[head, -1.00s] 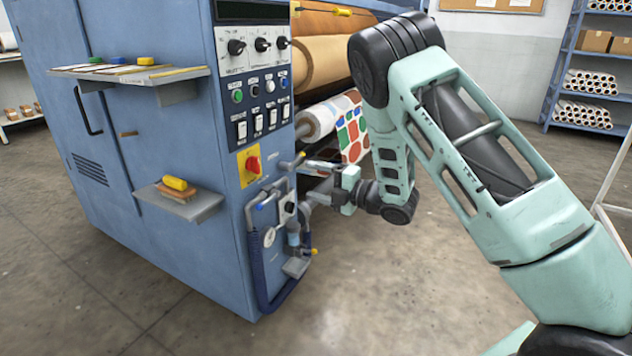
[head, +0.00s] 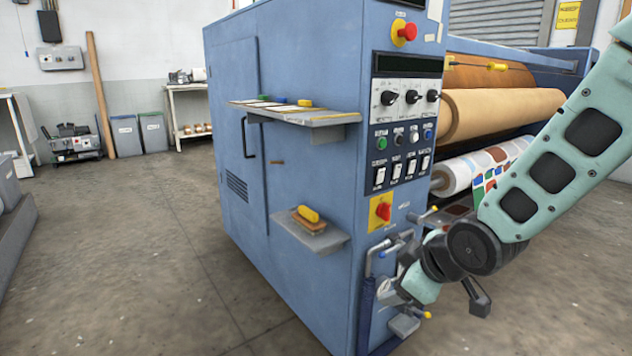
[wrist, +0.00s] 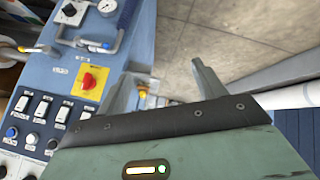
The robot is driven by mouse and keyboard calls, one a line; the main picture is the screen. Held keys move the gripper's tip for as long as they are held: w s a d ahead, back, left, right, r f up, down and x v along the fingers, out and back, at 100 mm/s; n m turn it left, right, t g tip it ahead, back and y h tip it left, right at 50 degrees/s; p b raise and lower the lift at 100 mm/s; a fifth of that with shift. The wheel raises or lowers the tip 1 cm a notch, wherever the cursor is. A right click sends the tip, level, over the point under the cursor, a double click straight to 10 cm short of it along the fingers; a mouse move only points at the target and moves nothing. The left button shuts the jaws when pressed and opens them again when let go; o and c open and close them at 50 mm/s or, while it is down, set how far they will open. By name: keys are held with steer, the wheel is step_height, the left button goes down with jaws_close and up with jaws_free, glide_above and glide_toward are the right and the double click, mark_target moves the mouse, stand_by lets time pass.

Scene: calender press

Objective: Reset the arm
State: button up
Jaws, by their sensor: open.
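My gripper (wrist: 167,84) is open in the wrist view, with two grey fingers apart and nothing held between them. Concrete floor shows past the right finger, and the blue press front fills the left side. In the head view my pale green arm reaches in from the right edge, and its wrist end hangs low beside the front corner of the calender press (head: 300,165). There it overlaps the pipes and valves in the picture. I cannot tell whether it touches them. My fingers are hard to make out in the head view.
A red rotary switch (head: 383,211) on a yellow plate sits just above my wrist. A lower shelf (head: 312,238) with a yellow-handled brush and an upper shelf (head: 290,114) jut from the press. A patterned roll (head: 458,173) lies behind my arm.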

steer(key=s+a+r+m+g+h, duration=0.15)
steer(key=s+g, duration=0.25)
steer(key=s, duration=0.9)
steer(key=s+r+m+g+h, duration=0.1)
steer(key=s+m+g+h, duration=0.15)
steer(key=s, duration=1.05)
step_height(320, 180, up, 32)
steer(key=y+p, duration=0.1)
steer(key=p, duration=3.1)
steer(key=shift+w+d+f+g, duration=0.15)
steer(key=shift+d+f+g, duration=0.1)
steer(key=shift+g, duration=0.1)
steer(key=shift+c, duration=0.3)
